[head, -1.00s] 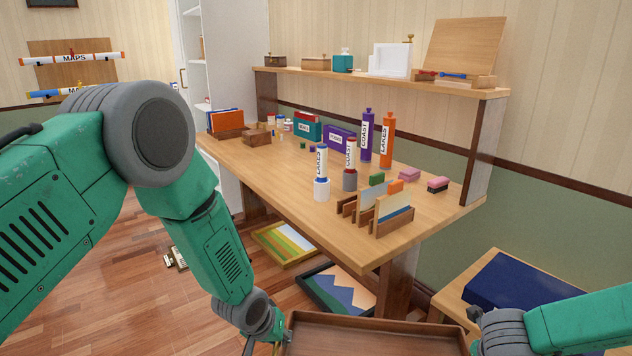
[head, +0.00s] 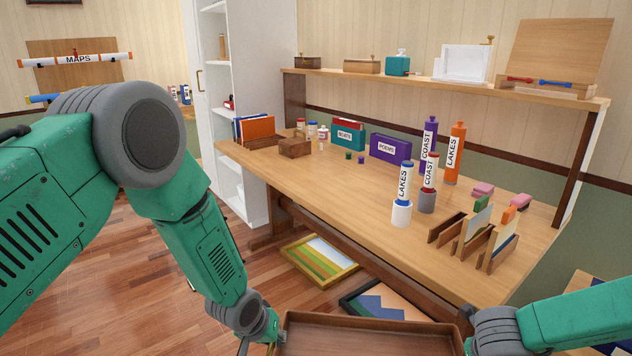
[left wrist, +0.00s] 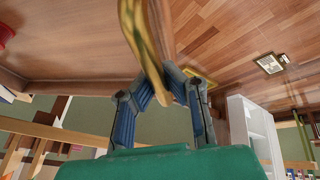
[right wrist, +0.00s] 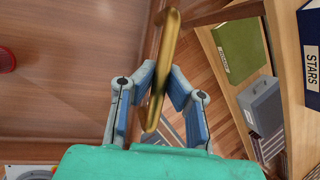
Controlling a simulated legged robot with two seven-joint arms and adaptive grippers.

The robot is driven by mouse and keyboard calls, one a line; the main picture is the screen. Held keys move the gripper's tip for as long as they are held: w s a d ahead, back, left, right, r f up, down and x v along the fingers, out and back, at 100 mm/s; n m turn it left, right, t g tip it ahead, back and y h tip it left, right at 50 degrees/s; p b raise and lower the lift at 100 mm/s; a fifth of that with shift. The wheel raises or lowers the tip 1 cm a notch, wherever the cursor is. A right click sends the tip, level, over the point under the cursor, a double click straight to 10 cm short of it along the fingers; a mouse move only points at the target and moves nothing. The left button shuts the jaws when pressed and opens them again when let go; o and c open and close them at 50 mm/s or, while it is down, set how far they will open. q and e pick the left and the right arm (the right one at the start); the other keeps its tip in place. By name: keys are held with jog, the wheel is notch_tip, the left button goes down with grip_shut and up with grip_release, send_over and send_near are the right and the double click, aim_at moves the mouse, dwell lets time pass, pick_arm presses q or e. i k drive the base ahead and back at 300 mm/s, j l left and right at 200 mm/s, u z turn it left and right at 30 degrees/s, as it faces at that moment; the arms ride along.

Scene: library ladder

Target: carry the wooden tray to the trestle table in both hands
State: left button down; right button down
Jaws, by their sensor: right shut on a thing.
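The wooden tray (head: 365,338) shows at the bottom of the head view, its far rim and part of its inside visible; the near part is cut off. My left gripper (head: 258,338) is at its left end, its fingers closed around a brass handle (left wrist: 140,40) in the left wrist view. My right gripper (right wrist: 165,85) is shut on the other brass handle (right wrist: 168,45). A red round thing (right wrist: 6,60) shows at the edge of the right wrist view, apparently in the tray. A long wooden table (head: 345,190) on heavy legs stands ahead; I cannot tell whether it is the trestle table.
The long table carries tubes, boxes, a card rack (head: 475,240) and a raised shelf (head: 440,83). Framed pictures (head: 320,262) lean or lie below it. A white bookcase (head: 235,100) stands behind its left end. Open wooden floor (head: 150,270) lies to the left.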

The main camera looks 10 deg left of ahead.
aim_at(342, 186)
jog(key=i+j, duration=0.1)
jog(key=j, duration=0.3)
jog(key=i+j, duration=0.1)
jog(key=j, duration=0.25)
jog(key=i+j, duration=0.1)
jog(key=j, duration=0.3)
jog(key=i+j, duration=0.1)
jog(key=j, duration=0.3)
